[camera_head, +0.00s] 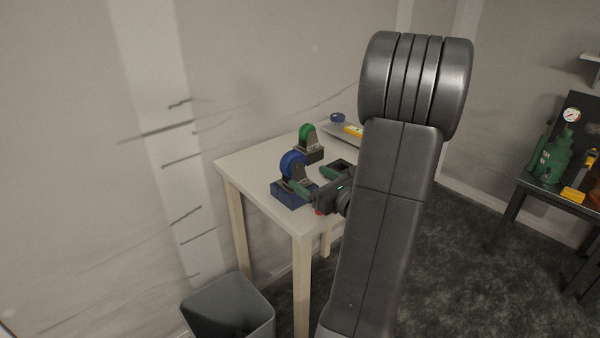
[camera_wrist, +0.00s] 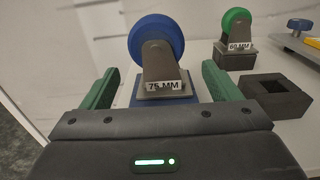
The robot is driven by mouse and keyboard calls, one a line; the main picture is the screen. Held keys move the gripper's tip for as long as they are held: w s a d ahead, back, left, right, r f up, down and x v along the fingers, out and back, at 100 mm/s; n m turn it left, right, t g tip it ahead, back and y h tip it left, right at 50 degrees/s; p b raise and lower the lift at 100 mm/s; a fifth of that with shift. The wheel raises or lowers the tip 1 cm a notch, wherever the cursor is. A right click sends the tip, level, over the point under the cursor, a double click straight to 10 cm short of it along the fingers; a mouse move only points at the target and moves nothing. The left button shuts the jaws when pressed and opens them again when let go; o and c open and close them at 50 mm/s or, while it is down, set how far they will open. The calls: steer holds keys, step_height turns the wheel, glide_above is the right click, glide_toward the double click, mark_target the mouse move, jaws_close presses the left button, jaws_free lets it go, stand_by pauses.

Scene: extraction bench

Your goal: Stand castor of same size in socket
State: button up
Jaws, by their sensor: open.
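A castor with a blue wheel (camera_wrist: 156,40) and a grey fork labelled 75 MM stands on a blue block (camera_head: 289,195) near the table's front edge. A castor with a green wheel (camera_wrist: 236,19), labelled 60 MM, stands on a dark block (camera_wrist: 229,62) farther back. A dark block with a square socket (camera_wrist: 272,87) lies to the right in the wrist view; the socket looks empty. My gripper (camera_wrist: 158,82) is open, its green fingers to either side of the blue-wheeled castor's lower part. Whether they touch it, I cannot tell.
The pale table (camera_head: 237,164) also bears a tray (camera_head: 342,137) with a blue knob (camera_head: 337,118) and a yellow item (camera_head: 353,130) at the back. A dark bench with a green jack (camera_head: 553,160) is at right.

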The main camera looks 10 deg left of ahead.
mark_target(299, 170)
steer(key=v, duration=0.6)
stand_by(0.3)
steer(key=x, duration=1.3)
steer(key=shift+w+a, duration=0.15)
steer(key=shift+a, duration=0.05)
steer(key=shift+r+p, duration=0.15)
steer(key=shift+p, duration=0.15)
